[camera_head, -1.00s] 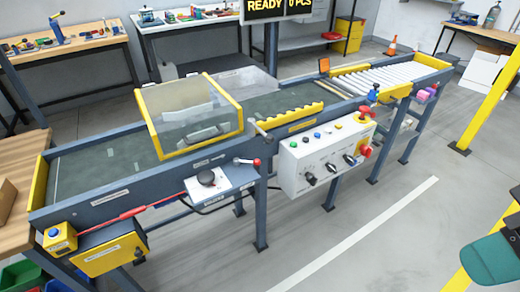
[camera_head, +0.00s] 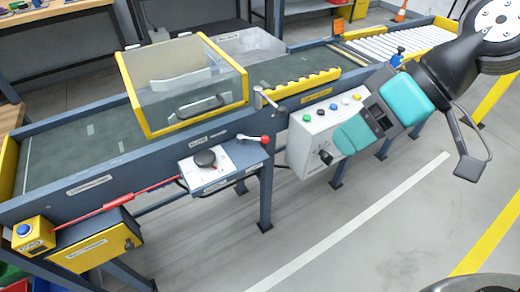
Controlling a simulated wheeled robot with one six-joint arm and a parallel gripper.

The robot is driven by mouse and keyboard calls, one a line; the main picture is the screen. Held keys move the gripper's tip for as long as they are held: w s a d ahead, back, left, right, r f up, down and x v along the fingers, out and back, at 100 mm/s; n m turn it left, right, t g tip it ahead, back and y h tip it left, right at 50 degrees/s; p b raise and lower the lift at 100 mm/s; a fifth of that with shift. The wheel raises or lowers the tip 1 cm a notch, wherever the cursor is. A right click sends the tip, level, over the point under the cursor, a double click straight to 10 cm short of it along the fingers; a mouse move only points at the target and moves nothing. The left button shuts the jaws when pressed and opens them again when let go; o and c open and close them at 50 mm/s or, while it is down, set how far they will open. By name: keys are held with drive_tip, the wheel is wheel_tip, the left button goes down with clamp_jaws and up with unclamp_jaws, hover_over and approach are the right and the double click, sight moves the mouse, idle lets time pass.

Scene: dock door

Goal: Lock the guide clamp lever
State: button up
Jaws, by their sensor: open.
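A short lever with a red ball knob (camera_head: 265,139) sticks out from the conveyor's front rail, just above a white panel with a black knob. A grey metal lever (camera_head: 264,98) stands on the rail at the left end of the yellow toothed guide (camera_head: 303,88). The labels are too small to read, so I cannot tell which is the guide clamp lever. My gripper (camera_head: 374,118), with teal pads, is open in front of the white control box, to the right of both levers and apart from them. It hides part of the box.
The white control box (camera_head: 312,142) with buttons juts out from the rail. A clear guard with a yellow frame (camera_head: 197,125) covers the belt to the left. The white panel (camera_head: 191,172) and a red cord (camera_head: 130,198) lie along the front. The floor in front is free.

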drive_tip(key=w+f+t+y+b, duration=0.25)
drive_tip(key=w+f+b, duration=0.4)
drive_tip(key=f, duration=0.45)
drive_tip(key=t+y+b, duration=0.3)
drive_tip(key=b, duration=0.2)
approach(268, 139)
drive_tip(key=shift+m, duration=0.3)
drive_tip(key=x, duration=1)
drive_tip(key=shift+w, duration=0.15)
clamp_jaws()
drive_tip(key=shift+d, duration=0.15)
